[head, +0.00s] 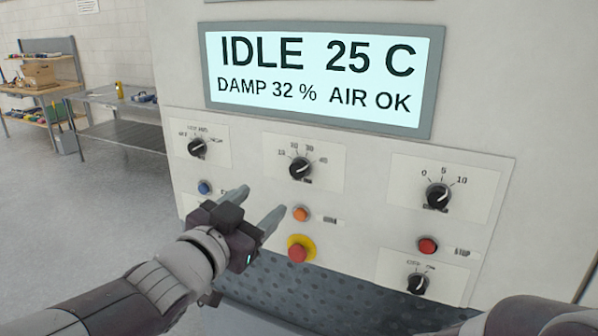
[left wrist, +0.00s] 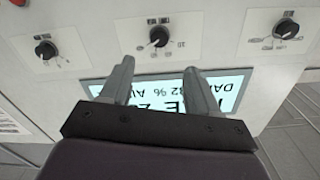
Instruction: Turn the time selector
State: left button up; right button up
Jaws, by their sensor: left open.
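Three black dial knobs sit in a row on the white panel below the display: a left knob (head: 197,147), a middle knob (head: 300,168) with numbers around it, and a right knob (head: 438,196) marked 0, 5, 10. No readable label tells which is the time selector. My left gripper (head: 262,202) is open and empty, in front of the panel below the left and middle knobs, touching no knob. The upside-down left wrist view shows the middle knob (left wrist: 158,36) beyond the fingertips (left wrist: 158,66). My right gripper is out of view.
The display (head: 320,80) reads IDLE 25 C, DAMP 32 %, AIR OK. Near the gripper are a blue button (head: 204,187), an orange button (head: 301,214) and a red stop button (head: 297,251) on yellow. A red button (head: 428,245) and small knob (head: 418,283) are lower right.

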aim_at(296, 172)
pick_arm(q)
jog(key=p+x, duration=0.1)
jog(key=x, duration=0.3)
jog(key=p+x, duration=0.2)
jog(key=x, duration=0.2)
jog(key=p+x, duration=0.1)
jog(key=x, duration=0.3)
jog(key=shift+d+r, duration=0.1)
jog(key=shift+r, duration=0.25)
jog(key=shift+w+d+f+p, duration=0.1)
jog(key=shift+w+d+p, duration=0.05)
jog(key=shift+w+p, duration=0.15)
jog(key=c, duration=1)
